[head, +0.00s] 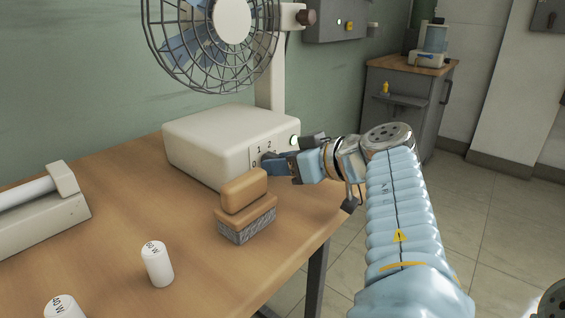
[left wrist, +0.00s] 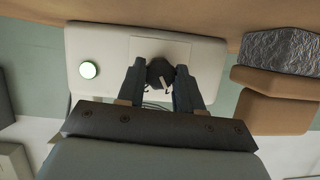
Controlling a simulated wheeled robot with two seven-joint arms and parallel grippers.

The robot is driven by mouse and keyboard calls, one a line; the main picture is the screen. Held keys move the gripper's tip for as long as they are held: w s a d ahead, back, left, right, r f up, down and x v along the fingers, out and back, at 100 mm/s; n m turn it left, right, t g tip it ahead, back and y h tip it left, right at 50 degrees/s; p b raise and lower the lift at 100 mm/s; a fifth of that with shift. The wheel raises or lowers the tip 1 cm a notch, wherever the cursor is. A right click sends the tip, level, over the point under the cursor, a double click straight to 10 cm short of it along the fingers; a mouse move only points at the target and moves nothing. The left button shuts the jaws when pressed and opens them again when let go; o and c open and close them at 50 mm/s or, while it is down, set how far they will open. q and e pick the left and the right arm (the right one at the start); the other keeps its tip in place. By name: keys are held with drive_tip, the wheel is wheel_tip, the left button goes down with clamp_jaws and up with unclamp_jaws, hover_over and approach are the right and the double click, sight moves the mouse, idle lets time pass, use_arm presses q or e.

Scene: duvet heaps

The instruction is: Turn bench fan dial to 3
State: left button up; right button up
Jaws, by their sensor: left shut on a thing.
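The bench fan has a cream base (head: 215,138) on the wooden bench, with a caged fan head (head: 212,40) on a post. Its dial is a dark knob (left wrist: 160,73) with a pale pointer mark, on a light panel at the base's front. Numbers 1 and 2 show beside it in the head view; 3 cannot be made out. My left gripper (head: 277,163) is at the panel and hides most of the dial there. In the left wrist view its two fingers (left wrist: 160,80) are shut on the dial, one on each side. My right gripper is not in view.
A wood-handled brush (head: 245,205) sits close in front of the fan base, near the gripper. White cylinders (head: 157,263) stand nearer on the bench (head: 200,290). A grey cabinet (head: 400,110) stands behind.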

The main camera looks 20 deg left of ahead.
use_arm(q)
drive_tip(key=m+g+y+p, duration=0.1)
drive_tip(key=m, duration=0.1)
drive_tip(key=shift+w+m+g, duration=0.15)
drive_tip(key=shift+m+g, duration=0.15)
drive_tip(key=shift+g, duration=0.1)
drive_tip(key=shift+m+g+y, duration=0.3)
drive_tip(key=shift+m+g, duration=0.2)
drive_tip(key=shift+m, duration=0.5)
drive_tip(key=shift+f, duration=0.1)
drive_tip(key=o, duration=1)
drive_tip(key=shift+o, duration=0.2)
drive_tip(key=shift+d, duration=0.15)
drive_tip(key=p+v, duration=0.2)
drive_tip(key=v, duration=1)
drive_tip(key=shift+w+d, duration=0.15)
drive_tip(key=shift+d, duration=0.15)
drive_tip(key=shift+d+r, duration=0.25)
drive_tip(key=shift+d, duration=0.25)
